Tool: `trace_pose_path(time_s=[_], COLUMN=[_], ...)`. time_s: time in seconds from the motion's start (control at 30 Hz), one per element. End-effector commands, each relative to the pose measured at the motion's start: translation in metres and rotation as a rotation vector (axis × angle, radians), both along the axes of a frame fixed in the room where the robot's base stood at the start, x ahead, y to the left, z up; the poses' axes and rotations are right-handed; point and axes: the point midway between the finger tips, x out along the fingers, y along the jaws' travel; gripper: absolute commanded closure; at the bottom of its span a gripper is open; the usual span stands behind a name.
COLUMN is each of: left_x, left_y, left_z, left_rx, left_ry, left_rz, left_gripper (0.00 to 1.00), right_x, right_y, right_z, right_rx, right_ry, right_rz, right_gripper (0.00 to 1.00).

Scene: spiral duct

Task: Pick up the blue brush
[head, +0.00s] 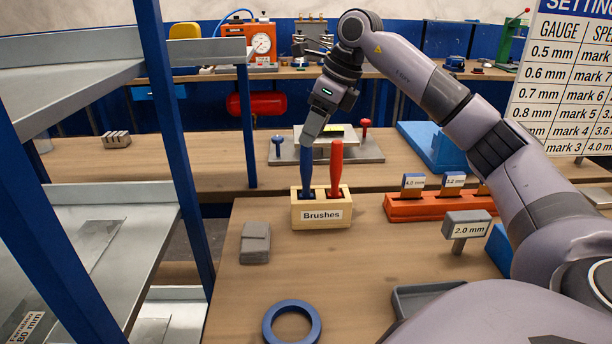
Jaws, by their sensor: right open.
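The blue brush (307,171) stands upright in the left hole of a wooden block labelled "Brushes" (321,216). A red brush (336,167) stands upright beside it in the right hole. My right gripper (309,138) comes down from above, with its fingers at the top of the blue brush's handle. The fingers overlap in this view, so the gap between them and any contact with the handle cannot be seen. The lower end of the blue brush is hidden in the block. My left gripper is not in view.
A grey block (255,243) and a blue ring (291,322) lie on the near bench. An orange rack (440,206) with size tags and a "2.0 mm" sign (467,229) stand to the right. A blue-post shelf (175,140) borders the left. Bare bench lies in front of the block.

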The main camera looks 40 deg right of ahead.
Motion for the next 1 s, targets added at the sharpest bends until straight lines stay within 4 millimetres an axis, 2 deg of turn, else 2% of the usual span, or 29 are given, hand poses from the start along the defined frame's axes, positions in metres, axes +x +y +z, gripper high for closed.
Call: trace_pose_path(time_s=[0.43, 0.73, 0.77, 0.9, 0.93, 1.0], left_x=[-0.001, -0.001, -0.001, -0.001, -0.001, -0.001], left_y=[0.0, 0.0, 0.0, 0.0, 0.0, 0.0], left_z=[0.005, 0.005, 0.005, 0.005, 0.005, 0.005], left_rx=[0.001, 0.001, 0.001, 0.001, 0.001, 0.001], left_ry=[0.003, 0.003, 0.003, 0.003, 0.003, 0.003], left_rz=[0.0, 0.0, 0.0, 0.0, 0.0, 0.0], left_gripper=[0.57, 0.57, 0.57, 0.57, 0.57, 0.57], right_x=[0.017, 0.02, 0.02, 0.02, 0.02, 0.02], right_y=[0.013, 0.014, 0.014, 0.014, 0.014, 0.014], right_z=[-0.055, -0.061, -0.061, -0.061, -0.061, -0.061], right_rx=[0.0, 0.0, 0.0, 0.0, 0.0, 0.0], right_ry=[0.004, 0.001, 0.001, 0.001, 0.001, 0.001], right_rz=[0.001, 0.0, 0.0, 0.0, 0.0, 0.0], right_gripper=[0.44, 0.44, 0.47, 0.93, 1.0, 1.0])
